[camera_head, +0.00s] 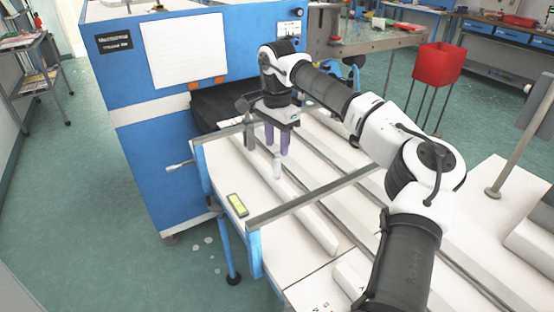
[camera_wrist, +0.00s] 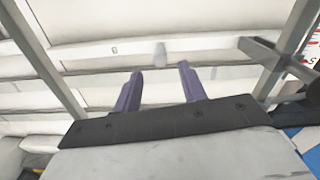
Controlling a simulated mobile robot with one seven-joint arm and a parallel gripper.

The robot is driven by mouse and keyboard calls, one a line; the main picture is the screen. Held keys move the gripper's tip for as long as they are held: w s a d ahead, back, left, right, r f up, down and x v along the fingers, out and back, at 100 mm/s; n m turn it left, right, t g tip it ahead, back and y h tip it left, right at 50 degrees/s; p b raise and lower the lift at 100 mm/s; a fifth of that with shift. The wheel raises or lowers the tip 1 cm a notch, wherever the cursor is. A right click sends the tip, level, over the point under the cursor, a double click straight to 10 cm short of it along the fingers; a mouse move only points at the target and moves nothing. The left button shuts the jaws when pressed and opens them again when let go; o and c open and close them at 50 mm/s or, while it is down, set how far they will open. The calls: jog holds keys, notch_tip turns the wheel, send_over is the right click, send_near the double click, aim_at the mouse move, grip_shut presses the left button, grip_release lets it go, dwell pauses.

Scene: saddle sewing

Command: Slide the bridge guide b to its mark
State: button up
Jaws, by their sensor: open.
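My gripper (camera_head: 277,149) points down over the white slatted table, its two purple fingers apart with nothing between them. In the wrist view the gripper (camera_wrist: 160,69) also shows open. A dark grey block (camera_head: 249,136) sits at the far metal crossbar, left of the fingers. I cannot tell which of these is bridge guide b. No mark for it can be made out clearly.
A near metal crossbar (camera_head: 310,200) and a far crossbar (camera_head: 228,131) span the table. A yellow-green device (camera_head: 237,205) lies on the table's left edge. A blue machine (camera_head: 190,60) stands behind. A red bin (camera_head: 437,62) stands at the back right.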

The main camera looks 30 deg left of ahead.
notch_tip(320, 180, up, 7)
jog(key=shift+b, duration=0.3)
dwell(0.5)
